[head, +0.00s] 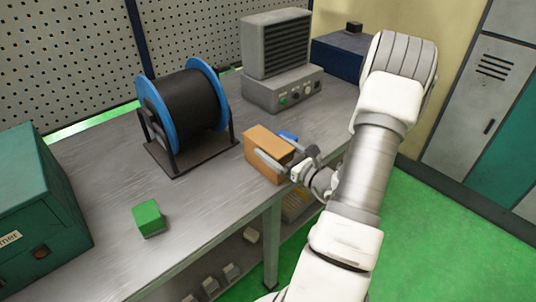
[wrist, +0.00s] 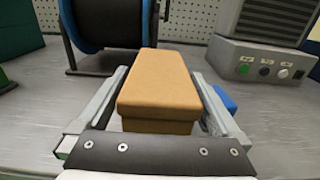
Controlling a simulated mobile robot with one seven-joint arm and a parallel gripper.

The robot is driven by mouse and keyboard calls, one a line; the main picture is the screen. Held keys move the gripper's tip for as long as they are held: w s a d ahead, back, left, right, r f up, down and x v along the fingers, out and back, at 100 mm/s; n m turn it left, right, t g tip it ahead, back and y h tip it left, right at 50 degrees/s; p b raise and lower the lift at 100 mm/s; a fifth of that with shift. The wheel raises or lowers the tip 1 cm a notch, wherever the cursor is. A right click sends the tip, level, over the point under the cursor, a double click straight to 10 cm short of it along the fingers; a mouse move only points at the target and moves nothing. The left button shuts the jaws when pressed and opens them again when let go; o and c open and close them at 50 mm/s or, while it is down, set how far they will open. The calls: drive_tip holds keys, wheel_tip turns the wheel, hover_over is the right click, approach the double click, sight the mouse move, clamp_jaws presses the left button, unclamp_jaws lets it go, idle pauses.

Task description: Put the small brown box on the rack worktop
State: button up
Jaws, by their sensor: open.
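The small brown box (head: 268,150) sits near the front edge of the grey worktop (head: 105,165), right of the blue and black spool. My gripper (head: 281,164) reaches it from the right in the head view. In the wrist view the brown box (wrist: 156,85) lies between the two open fingers of my gripper (wrist: 160,100), one on each side. A narrow gap shows beside each finger, so they do not appear to grip it. The lower part of the box's far side is hidden.
The spool (head: 190,105) stands on the worktop behind the box. A small blue object (head: 288,136) lies close to the right finger. A green cube (head: 148,218), a teal case (head: 35,215) and a grey vented unit (head: 280,60) also stand there. Bare worktop lies between cube and box.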

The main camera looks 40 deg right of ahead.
drive_tip(key=shift+w+a, duration=0.15)
drive_tip(key=shift+w, duration=1.25)
clamp_jaws()
drive_tip(key=shift+r, duration=0.1)
